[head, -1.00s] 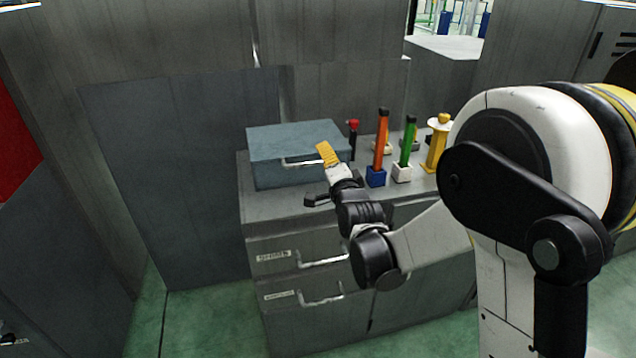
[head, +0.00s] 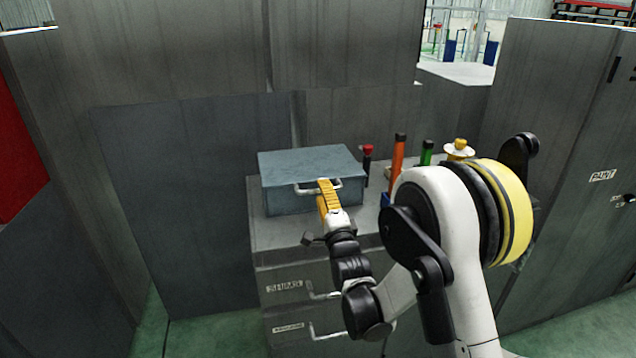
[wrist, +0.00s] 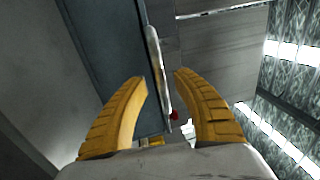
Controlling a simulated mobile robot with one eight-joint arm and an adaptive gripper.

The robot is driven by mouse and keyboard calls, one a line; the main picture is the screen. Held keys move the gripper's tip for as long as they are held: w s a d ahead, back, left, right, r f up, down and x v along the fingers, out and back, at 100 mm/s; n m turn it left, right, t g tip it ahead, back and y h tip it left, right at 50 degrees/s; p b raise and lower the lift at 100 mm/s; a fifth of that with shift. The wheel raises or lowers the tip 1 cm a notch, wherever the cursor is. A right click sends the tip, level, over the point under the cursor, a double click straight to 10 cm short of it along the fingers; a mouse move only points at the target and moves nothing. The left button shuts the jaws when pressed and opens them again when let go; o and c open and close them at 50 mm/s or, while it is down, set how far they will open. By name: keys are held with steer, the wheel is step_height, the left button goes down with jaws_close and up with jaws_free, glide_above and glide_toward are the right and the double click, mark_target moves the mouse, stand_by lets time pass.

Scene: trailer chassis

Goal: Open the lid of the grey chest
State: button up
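The grey chest (head: 310,160) sits shut on top of a drawer cabinet, its lid down. A pale metal handle (head: 304,190) runs along its front. My gripper (head: 326,184) is at the right half of this handle, with its yellow fingers pointing at the chest front. In the wrist view my gripper (wrist: 160,78) is open, and the handle (wrist: 154,60) runs lengthwise through the gap between the two fingertips. I cannot tell whether either finger touches it. The chest front (wrist: 100,40) also shows in the wrist view, left of the handle.
The drawer cabinet (head: 262,230) has drawers with handles below the chest. Right of the chest stand a red-topped tool (head: 367,160), an orange one (head: 398,152), a green one (head: 427,153) and a yellow one (head: 460,147). Grey panels (head: 190,180) stand behind and left.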

steer(key=shift+w+a+r, duration=0.1)
steer(key=shift+w+r, duration=0.05)
steer(key=shift+w, duration=0.25)
steer(key=shift+s, duration=0.1)
